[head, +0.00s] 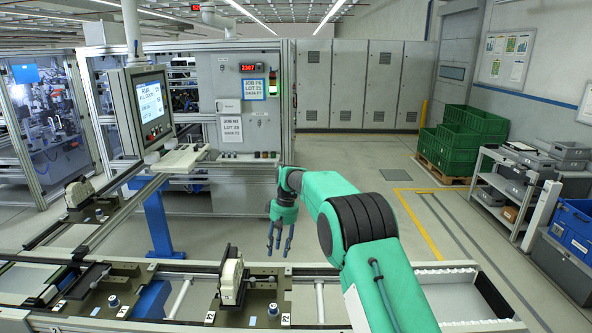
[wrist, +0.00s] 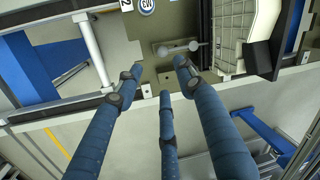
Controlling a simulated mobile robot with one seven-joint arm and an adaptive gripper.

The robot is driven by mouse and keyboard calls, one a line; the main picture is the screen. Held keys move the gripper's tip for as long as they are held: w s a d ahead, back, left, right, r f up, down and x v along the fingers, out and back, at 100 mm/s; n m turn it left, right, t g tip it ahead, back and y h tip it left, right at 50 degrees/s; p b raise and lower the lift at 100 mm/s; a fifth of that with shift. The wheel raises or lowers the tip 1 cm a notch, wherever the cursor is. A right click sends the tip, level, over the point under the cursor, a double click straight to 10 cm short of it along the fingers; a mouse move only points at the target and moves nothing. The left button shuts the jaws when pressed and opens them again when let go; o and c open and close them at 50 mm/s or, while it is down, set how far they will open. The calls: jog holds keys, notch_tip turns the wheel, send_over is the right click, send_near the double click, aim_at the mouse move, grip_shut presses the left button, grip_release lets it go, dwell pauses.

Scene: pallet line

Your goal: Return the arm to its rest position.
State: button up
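My green arm reaches forward from the lower right in the head view. My gripper (head: 281,243) hangs at its far end, fingers pointing down, just beyond the far rail of the conveyor line. In the wrist view my gripper (wrist: 160,85) shows its three blue fingers spread apart with nothing between them. The fingers lie over the rail edge and part of a pallet plate (wrist: 170,25). The gripper holds nothing.
A pallet with a cream part (head: 230,280) stands on the conveyor left of my gripper. Another pallet part (head: 78,192) is farther left. A monitor panel (head: 146,108) stands behind. Green crates (head: 465,140) and a grey cart (head: 510,190) are at the right.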

jog(key=s+d+r+m+t+b, duration=0.1)
jog(key=s+d+r, duration=0.6)
jog(key=s+r, duration=0.15)
jog(key=s+d+r+m+t+b, duration=0.1)
jog(key=s+d+r+t+b, duration=0.1)
jog(key=s+d+r, duration=0.65)
jog(key=s+d+r+m+t+b, duration=0.1)
jog(key=s+d+r, duration=0.2)
jog(key=s, duration=0.4)
jog(key=s+d+r+m+b, duration=0.1)
jog(key=s+d+r, duration=0.1)
jog(key=s+r, duration=0.35)
jog(key=s+d+f+m+t+b, duration=0.1)
jog(key=s+f, duration=0.3)
jog(key=s, duration=0.5)
jog(key=s+d+f+m+t+h+b, duration=0.1)
jog(key=s+d+f, duration=0.2)
jog(key=s, duration=0.7)
jog(key=s+d+f+b, duration=0.1)
jog(key=s+d+f, duration=0.3)
jog(key=s, duration=0.6)
jog(key=shift+d+f+m+t+h, duration=0.2)
jog(key=shift+f+m+t+h, duration=0.15)
jog(key=shift+m+t+h, duration=0.05)
dwell(1.2)
